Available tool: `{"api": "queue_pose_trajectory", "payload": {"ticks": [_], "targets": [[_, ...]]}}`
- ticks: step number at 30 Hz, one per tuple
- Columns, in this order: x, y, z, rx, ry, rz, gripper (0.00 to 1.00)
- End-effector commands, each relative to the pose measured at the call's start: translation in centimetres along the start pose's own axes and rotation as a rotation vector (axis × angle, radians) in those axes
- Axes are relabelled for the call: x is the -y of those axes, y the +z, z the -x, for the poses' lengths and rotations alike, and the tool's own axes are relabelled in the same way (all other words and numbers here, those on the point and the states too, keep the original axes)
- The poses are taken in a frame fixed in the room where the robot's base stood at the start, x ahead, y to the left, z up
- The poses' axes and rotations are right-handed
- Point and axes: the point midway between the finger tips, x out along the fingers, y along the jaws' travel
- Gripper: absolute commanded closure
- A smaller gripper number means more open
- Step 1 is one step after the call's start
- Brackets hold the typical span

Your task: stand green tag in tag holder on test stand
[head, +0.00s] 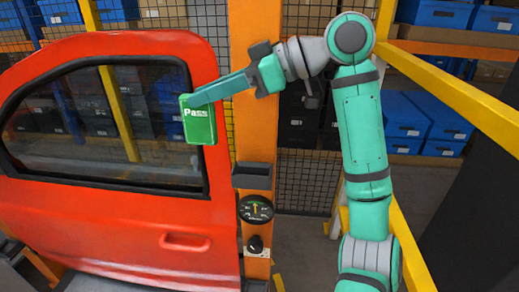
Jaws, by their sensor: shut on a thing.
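The green tag (199,126), marked "Pass", hangs upright from my gripper (190,101) in front of the right part of the red door's window. My gripper is shut on its top edge. The test stand (257,80) is an orange post just right of the door. The tag holder (253,177) is a dark tray on the post, above a round gauge (255,209). The tag is up and to the left of the holder, apart from it. The inside of the holder is hard to make out.
The red car door (120,228) fills the left side, close to the post. A dark knob (255,244) sits below the gauge. A yellow rail (455,85) runs along the right. Shelves with blue bins (425,120) stand behind a mesh fence.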

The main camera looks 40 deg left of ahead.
Motion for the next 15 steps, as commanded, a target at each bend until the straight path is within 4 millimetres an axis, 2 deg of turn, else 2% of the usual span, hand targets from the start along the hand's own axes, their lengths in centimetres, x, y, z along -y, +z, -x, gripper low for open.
{"api": "queue_pose_trajectory", "payload": {"ticks": [7, 12, 15], "targets": [[-1.6, 4.2, 3.9, -0.002, 0.003, -0.005, 1.0], [-2.3, 7.7, 4.8, -0.001, 0.002, -0.004, 1.0], [-2.5, 9.1, 5.0, -0.001, 0.0, -0.002, 1.0]]}}
